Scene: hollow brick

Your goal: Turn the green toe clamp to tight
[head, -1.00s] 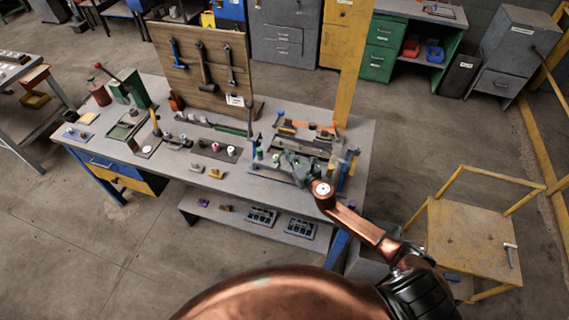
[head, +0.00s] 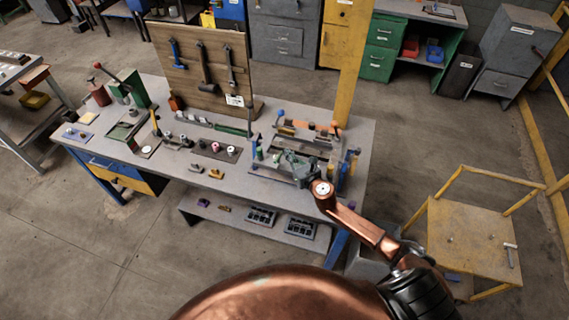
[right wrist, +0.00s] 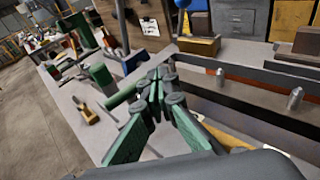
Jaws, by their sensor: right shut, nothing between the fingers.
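A green upright cylinder (head: 259,153), which looks like part of the green toe clamp, stands at the right part of the workbench. In the right wrist view a green cylinder (right wrist: 101,75) stands left of my fingertips, with a green bar (right wrist: 120,98) slanting beside them. Whether the bar belongs to the clamp, and how its handle is turned, I cannot tell. My right gripper (head: 287,155) is shut and empty, just right of the green parts. Its fingertips (right wrist: 160,78) come together near the bar's end; contact is unclear. My left gripper is not in view.
The workbench (head: 150,172) carries dark rails and an orange bar (head: 318,127) beyond my right gripper. A blue-topped post (head: 280,113) stands behind it. A tool board (head: 190,85) rises at the back.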

